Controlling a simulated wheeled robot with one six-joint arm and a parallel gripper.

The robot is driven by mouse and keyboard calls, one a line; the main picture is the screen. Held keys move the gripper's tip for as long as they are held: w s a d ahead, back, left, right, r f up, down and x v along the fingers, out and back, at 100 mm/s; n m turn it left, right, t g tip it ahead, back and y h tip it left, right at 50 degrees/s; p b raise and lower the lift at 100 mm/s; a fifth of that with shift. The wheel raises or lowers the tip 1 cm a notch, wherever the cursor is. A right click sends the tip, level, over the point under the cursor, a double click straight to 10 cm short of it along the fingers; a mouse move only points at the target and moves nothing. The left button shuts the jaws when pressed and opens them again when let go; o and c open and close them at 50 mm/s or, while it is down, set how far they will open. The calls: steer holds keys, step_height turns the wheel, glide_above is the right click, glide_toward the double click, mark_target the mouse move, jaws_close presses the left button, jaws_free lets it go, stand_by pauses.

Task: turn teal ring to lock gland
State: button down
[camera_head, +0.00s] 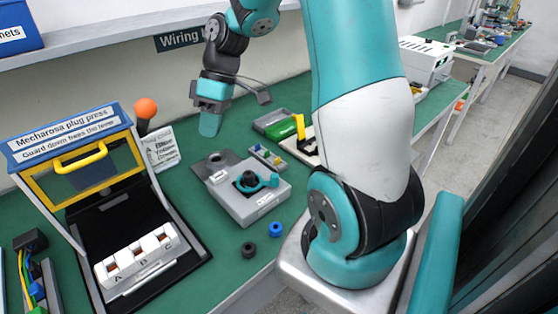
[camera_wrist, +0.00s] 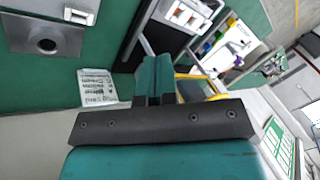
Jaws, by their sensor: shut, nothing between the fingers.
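The teal ring (camera_head: 262,182) sits on top of a grey block (camera_head: 262,204) near the middle of the bench in the head view. It circles a dark round gland (camera_head: 247,181) and has a small tab on its right side. My gripper (camera_head: 210,128) hangs above the bench, behind and left of the ring and well apart from it. Its teal fingers are together and empty. In the wrist view my gripper (camera_wrist: 155,75) is shut and points toward the plug press side. The ring is not visible in the wrist view.
The plug press (camera_head: 75,165) with its yellow-framed guard stands at left, an orange-knobbed lever (camera_head: 146,108) beside it. A printed card (camera_head: 161,148) leans behind. Black (camera_head: 248,249) and blue (camera_head: 276,229) small rings lie in front of the block. A grey tray (camera_head: 272,123) is at back.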

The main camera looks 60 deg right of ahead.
steer(key=s+d+f+t+y+p, duration=0.1)
steer(key=s+d+f, duration=0.25)
steer(key=d, duration=0.45)
steer(key=s+d+f+m+t+p, duration=0.15)
steer(key=d+f, duration=0.25)
steer(key=d, duration=0.4)
steer(key=s+d+f+n+y, duration=0.1)
steer(key=s+d+f, duration=0.2)
steer(key=d, duration=0.5)
steer(key=shift+m, duration=0.25)
steer(key=p+x, duration=0.2)
steer(key=x, duration=0.7)
steer(key=shift+s+a+f+p, duration=0.1)
steer(key=shift+a+f+p, duration=0.05)
steer(key=shift+f+p, duration=0.2)
steer(key=shift+s+a+r+p, duration=0.1)
steer(key=shift+s+a+p, duration=0.2)
steer(key=shift+a, duration=0.3)
steer(key=shift+s+a+r+p, duration=0.15)
steer(key=shift+a+p, duration=0.2)
steer(key=shift+a, duration=0.25)
steer(key=shift+s+a+f, duration=0.2)
steer(key=shift+a+f, duration=0.1)
steer(key=shift+a, duration=0.3)
steer(key=shift+s, duration=0.15)
